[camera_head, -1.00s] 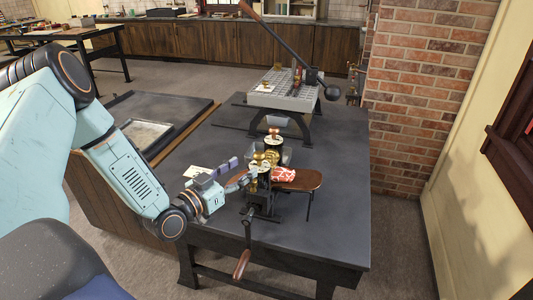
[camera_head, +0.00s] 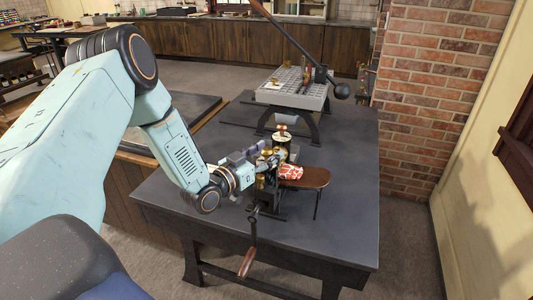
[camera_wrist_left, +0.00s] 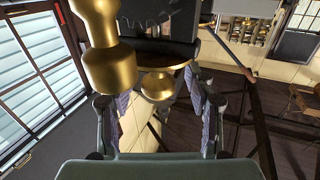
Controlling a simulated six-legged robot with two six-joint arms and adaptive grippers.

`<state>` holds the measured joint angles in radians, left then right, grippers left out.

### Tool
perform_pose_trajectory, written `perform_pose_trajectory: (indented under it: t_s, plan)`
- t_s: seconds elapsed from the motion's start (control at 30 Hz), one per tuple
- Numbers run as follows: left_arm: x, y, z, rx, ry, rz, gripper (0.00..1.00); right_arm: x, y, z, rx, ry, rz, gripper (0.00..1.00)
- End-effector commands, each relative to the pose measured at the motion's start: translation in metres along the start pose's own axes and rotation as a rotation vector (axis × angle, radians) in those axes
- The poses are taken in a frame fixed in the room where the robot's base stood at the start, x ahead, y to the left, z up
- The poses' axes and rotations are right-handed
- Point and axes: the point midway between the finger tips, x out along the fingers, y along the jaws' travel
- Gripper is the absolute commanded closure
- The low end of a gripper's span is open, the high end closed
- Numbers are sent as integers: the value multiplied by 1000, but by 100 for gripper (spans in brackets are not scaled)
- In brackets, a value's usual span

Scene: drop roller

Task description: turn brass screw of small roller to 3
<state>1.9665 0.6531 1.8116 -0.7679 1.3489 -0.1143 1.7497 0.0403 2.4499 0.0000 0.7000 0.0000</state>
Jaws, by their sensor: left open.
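The small roller (camera_head: 267,200) is a dark machine with brass parts, standing near the front edge of the dark table. My left gripper (camera_head: 275,160) reaches its upper part from the left and hides some of its brass. In the left wrist view the gripper (camera_wrist_left: 158,112) is open, one finger on each side. A round brass knob (camera_wrist_left: 158,86), which looks like the brass screw, sits between and just beyond the fingers. A larger brass piece (camera_wrist_left: 108,62) stands close at upper left. I cannot tell whether a finger touches brass. The scale marks are not readable. My right gripper is out of view.
A wooden shelf (camera_head: 312,178) with a red-and-white patterned item (camera_head: 291,172) adjoins the roller's right. A crank handle (camera_head: 247,263) hangs at the front. Behind stands a lever press (camera_head: 292,93). The table's right side (camera_head: 350,195) is clear.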

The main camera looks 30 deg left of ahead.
Motion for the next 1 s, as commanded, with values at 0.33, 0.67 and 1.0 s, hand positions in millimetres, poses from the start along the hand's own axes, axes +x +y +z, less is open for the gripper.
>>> perform_pose_trajectory:
  t_s: [0.33,0.67,1.0]
  plan:
    - [0,0,0,0,0,0,64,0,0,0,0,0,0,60]
    - [-1,0,0,0,-1,1,92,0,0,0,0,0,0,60]
    - [-1,1,2,0,-3,-18,100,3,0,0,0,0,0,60]
